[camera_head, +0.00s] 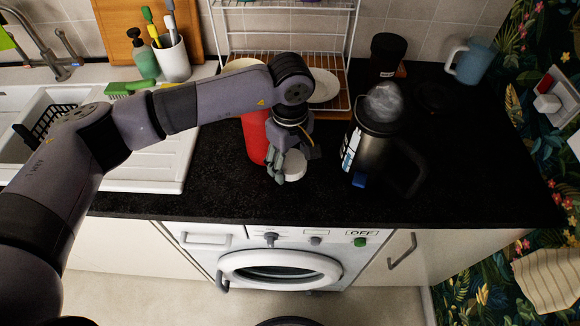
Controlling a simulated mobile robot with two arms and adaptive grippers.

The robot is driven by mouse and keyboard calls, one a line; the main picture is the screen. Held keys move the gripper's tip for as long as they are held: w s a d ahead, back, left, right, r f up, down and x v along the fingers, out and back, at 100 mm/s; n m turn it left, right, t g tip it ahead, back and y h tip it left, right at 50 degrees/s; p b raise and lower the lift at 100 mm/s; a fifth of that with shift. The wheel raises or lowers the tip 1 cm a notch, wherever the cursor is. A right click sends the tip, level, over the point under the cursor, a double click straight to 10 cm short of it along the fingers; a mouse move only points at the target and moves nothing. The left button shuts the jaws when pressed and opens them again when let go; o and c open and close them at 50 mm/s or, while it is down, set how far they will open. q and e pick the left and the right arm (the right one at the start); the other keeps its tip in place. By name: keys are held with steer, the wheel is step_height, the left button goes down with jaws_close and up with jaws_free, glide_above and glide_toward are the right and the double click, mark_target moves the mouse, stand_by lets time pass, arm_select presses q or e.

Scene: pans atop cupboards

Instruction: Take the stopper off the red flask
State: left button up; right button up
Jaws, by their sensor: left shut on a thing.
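The red flask (255,138) stands on the black worktop below the rack, partly hidden behind my left arm and gripper. My left gripper (286,167) points down just to the right of and in front of the flask. Its fingers are shut on a pale grey-white round stopper (294,166), which shows beside the flask's lower body, apart from its top. My right gripper is not in view.
A dark metal kettle (374,140) with a handle stands close on the right. A wire rack (285,35) holding a white plate (323,86) is behind. A dark jar (388,54) and a blue mug (471,62) stand at the back right. The front right worktop is clear.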

mark_target(290, 172)
arm_select(q)
step_height(290, 172, down, 4)
steer(key=shift+f+p, duration=0.1)
steer(key=shift+p, duration=0.5)
steer(key=shift+f, duration=0.2)
steer(key=o, duration=1.3)
